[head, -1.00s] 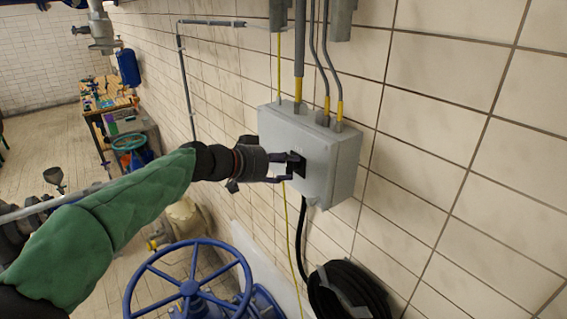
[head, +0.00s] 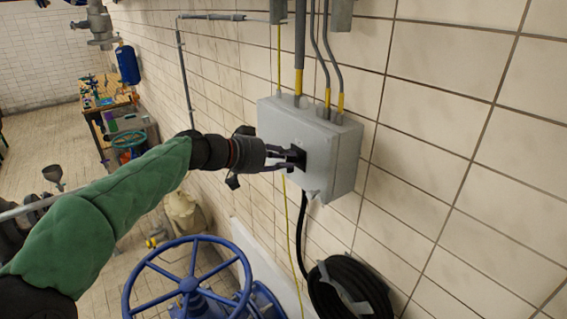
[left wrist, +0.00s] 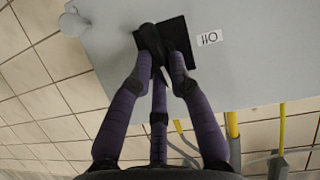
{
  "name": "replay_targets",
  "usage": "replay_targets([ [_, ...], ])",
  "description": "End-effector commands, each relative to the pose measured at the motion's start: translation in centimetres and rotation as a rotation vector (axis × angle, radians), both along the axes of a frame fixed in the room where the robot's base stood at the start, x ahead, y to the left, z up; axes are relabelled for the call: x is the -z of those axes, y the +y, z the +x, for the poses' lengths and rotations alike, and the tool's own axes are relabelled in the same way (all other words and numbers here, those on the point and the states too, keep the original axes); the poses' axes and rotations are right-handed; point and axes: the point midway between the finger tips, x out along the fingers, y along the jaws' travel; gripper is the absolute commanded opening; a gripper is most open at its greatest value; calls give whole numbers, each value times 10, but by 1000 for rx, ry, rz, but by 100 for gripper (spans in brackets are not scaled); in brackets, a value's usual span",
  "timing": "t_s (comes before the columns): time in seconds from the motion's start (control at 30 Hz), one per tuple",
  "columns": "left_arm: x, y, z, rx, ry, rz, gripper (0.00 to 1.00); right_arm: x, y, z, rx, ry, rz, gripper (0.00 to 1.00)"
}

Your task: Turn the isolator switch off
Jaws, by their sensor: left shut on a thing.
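The isolator switch (head: 298,156) is a black handle on a square black plate, on the front of a grey box (head: 325,180) fixed to the tiled wall. My left gripper (head: 289,159) reaches it from the left and is shut on the handle. In the left wrist view the purple-grey fingers (left wrist: 160,66) close around the black handle (left wrist: 149,40), which lies across the black plate (left wrist: 178,36). A small white label (left wrist: 209,39) is beside the plate; its letters look inverted. The fingertips partly hide the handle. My right gripper is not in view.
Grey conduits (head: 300,50) with yellow ends enter the box top. A black cable hangs below it, with a coiled black hose (head: 348,290) underneath. A blue handwheel (head: 187,284) stands below my left arm. The wall right of the box is clear.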

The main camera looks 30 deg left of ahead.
Motion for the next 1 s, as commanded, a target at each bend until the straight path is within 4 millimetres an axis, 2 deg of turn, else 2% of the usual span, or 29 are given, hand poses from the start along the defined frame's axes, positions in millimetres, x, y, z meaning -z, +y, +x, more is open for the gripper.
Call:
replay_targets([
  [0.03, 3, 2, 1, -2, 10, -31, 0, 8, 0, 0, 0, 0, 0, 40],
  [0.4, 4, 8, 3, -3, 141, -347, 0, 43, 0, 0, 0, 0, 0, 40],
  [1.0, 8, 16, 6, -3, 359, -874, 0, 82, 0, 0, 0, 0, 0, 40],
])
